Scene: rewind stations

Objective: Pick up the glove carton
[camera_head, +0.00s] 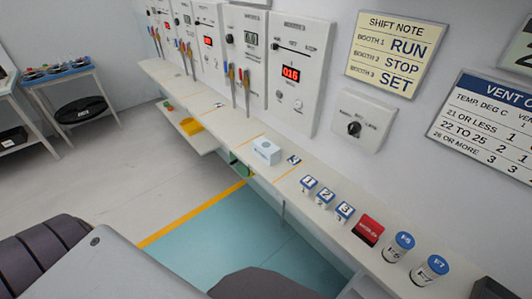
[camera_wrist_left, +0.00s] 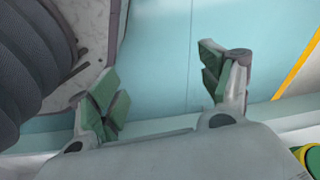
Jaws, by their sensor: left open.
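A small white box with a pale blue front (camera_head: 267,152) sits on the long wall shelf, near the middle of the head view. It looks like the glove carton, but its label is too small to read. My left gripper (camera_wrist_left: 165,98) is open and empty in the left wrist view, over a pale blue floor area. The carton does not show in that view. Neither gripper shows in the head view, where only parts of my body fill the bottom left.
The narrow shelf (camera_head: 232,126) runs along the wall. Right of the carton stand small numbered blocks (camera_head: 308,183), a red box (camera_head: 368,229) and blue-topped cylinders (camera_head: 398,246). A yellow item (camera_head: 191,126) lies on a lower ledge. A side table (camera_head: 60,75) stands left. The floor between is clear.

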